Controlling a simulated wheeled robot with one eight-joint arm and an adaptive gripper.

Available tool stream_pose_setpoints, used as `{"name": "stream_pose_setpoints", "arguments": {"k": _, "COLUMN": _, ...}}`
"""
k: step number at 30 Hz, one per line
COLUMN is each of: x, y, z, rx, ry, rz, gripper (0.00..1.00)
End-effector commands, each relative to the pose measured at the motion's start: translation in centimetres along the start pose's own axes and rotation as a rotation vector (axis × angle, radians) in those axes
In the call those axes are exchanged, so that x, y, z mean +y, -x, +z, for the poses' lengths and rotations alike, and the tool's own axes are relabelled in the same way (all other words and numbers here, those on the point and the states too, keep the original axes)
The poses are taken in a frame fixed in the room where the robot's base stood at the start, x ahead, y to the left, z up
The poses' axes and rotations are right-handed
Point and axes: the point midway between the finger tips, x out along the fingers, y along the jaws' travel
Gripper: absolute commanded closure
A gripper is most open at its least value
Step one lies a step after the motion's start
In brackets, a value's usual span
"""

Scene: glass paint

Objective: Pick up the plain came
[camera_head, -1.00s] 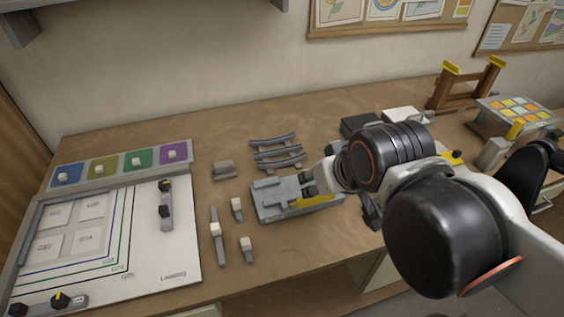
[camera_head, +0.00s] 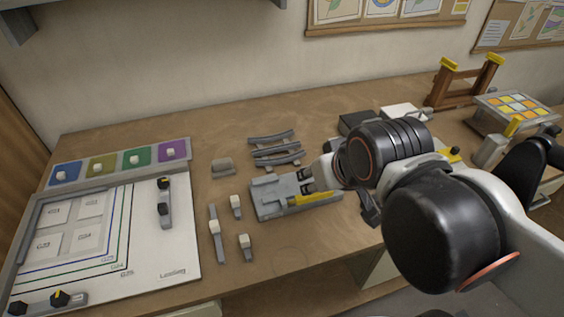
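No label shows which piece is the plain came. A long thin grey strip with a white block on it (camera_head: 214,234) lies on the table right of the white board. Two shorter grey pieces with white blocks, one upper (camera_head: 235,205) and one lower (camera_head: 245,246), lie beside it. Several dark, slightly curved grey strips (camera_head: 276,155) lie behind the grey fixture. My gripper (camera_head: 307,181) is over the right part of this grey fixture (camera_head: 268,195), which has a yellow part. My arm partly hides the gripper, so its opening and contact are unclear.
The white board (camera_head: 150,262) with outlined frames and dark-knobbed clamps fills the left. A rack of coloured panels (camera_head: 120,162) stands behind it. A small grey block (camera_head: 222,167) sits mid-table. A wooden stand (camera_head: 468,85) and a coloured-tile panel (camera_head: 512,105) are at right.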

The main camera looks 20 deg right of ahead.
Motion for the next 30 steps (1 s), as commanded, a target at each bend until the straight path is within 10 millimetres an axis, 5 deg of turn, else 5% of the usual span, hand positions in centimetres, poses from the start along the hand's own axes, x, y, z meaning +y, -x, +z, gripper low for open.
{"name": "stream_pose_setpoints", "arguments": {"k": 14, "x": 0.0, "y": 0.1, "z": -0.7, "rx": -0.012, "ry": -0.031, "rz": -0.001, "gripper": 0.62}}
{"name": "stream_pose_setpoints", "arguments": {"k": 22, "x": 0.1, "y": 0.0, "z": -6.0, "rx": -0.123, "ry": -0.313, "rz": 0.002, "gripper": 0.62}}
{"name": "stream_pose_setpoints", "arguments": {"k": 30, "x": 0.3, "y": -2.2, "z": -11.4, "rx": -0.260, "ry": -0.656, "rz": 0.042, "gripper": 0.62}}
